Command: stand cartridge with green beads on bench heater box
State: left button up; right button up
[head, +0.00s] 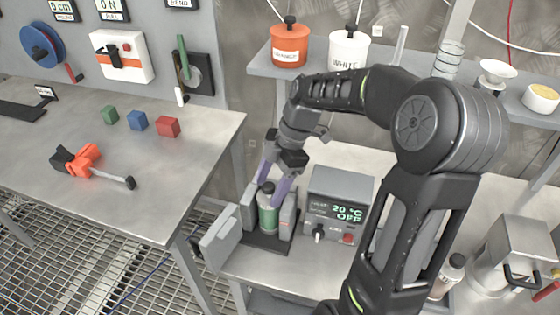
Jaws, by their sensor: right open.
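The cartridge with green beads (268,217) stands upright, with a dark cap on top. It is between the grey blocks of the bench heater box (287,216), on its dark base. My right gripper (271,188) reaches down from above. Its two purple fingers are open, one on each side of the cartridge's cap. The grey door (220,240) of the heater box hangs open towards the front left. The cartridge's foot is partly hidden, so I cannot tell exactly how it meets the base. My left gripper is not in view.
A control unit (340,203) reading 20 °C and OFF stands right of the heater box. My right arm covers much of the right bench. An orange pot (289,46) and a white pot (348,50) stand on the shelf behind. Small coloured blocks (137,121) lie on the left table.

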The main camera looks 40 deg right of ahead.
jog(key=v, duration=1)
jog(key=shift+r, duration=0.25)
jog(key=shift+d, duration=0.1)
